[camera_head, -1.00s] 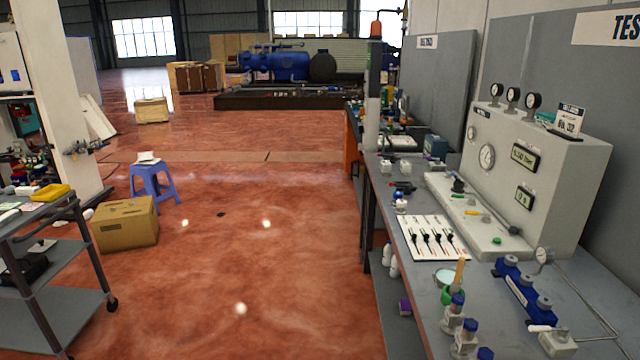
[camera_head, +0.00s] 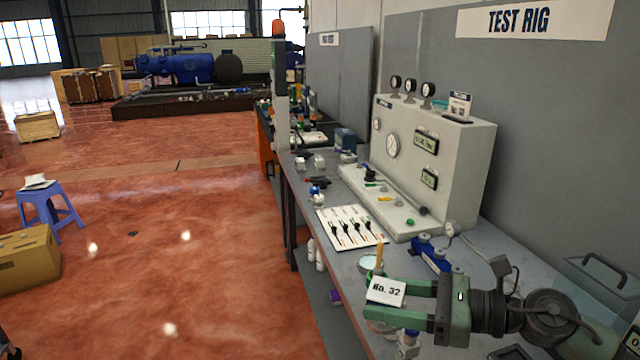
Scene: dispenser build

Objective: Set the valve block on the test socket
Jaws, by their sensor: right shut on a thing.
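My right gripper (camera_head: 388,300) reaches in from the lower right, above the near part of the bench. Its green fingers are shut on a white-faced piece marked "No. 32" (camera_head: 385,291). The fingers hide part of this piece, and I cannot tell whether it is the valve block. The grey test rig (camera_head: 465,160) stands against the back panel, with dials and a long low base (camera_head: 400,217) in front. I cannot pick out the test socket for sure. A blue manifold (camera_head: 430,253) lies behind the gripper, partly hidden by it. My left gripper is not in view.
A white board with black tools (camera_head: 350,228) lies on the bench (camera_head: 345,262) left of the rig base. A round dish (camera_head: 370,263) is close behind the gripper. A blue stool (camera_head: 45,205) and a cardboard box (camera_head: 25,265) stand on the open red floor.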

